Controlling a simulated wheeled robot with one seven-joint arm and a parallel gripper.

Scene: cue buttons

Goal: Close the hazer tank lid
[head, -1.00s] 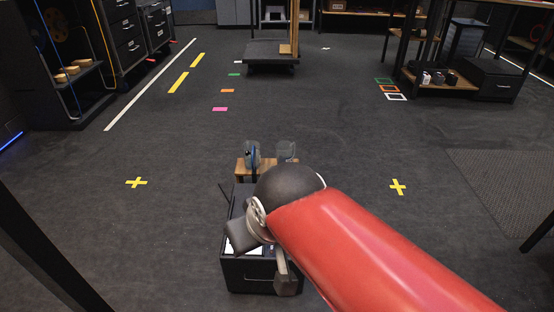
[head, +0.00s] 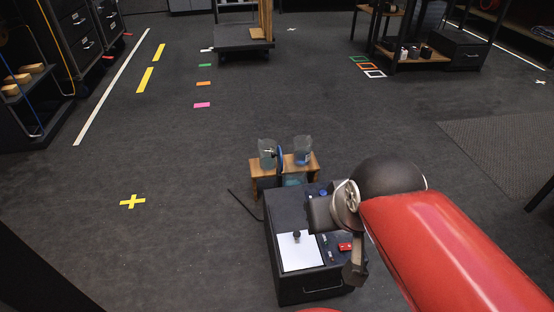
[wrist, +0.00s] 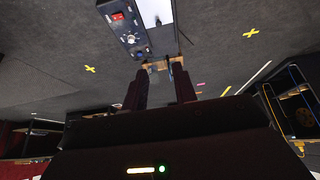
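The hazer appears to be the black box (head: 312,292) on the floor in the head view, partly covered by my arm. Its top has a white panel (head: 298,254) with a small dark knob (head: 296,236), and a red switch (head: 345,247). The box also shows at the top of the wrist view, with the red switch (wrist: 118,17) and white panel (wrist: 150,9).
A low wooden stand (head: 264,169) behind the box holds two translucent containers (head: 267,153) (head: 303,150). A thin dark cable or rod lies left of the box. A wheeled platform (head: 243,40) and shelves stand far back.

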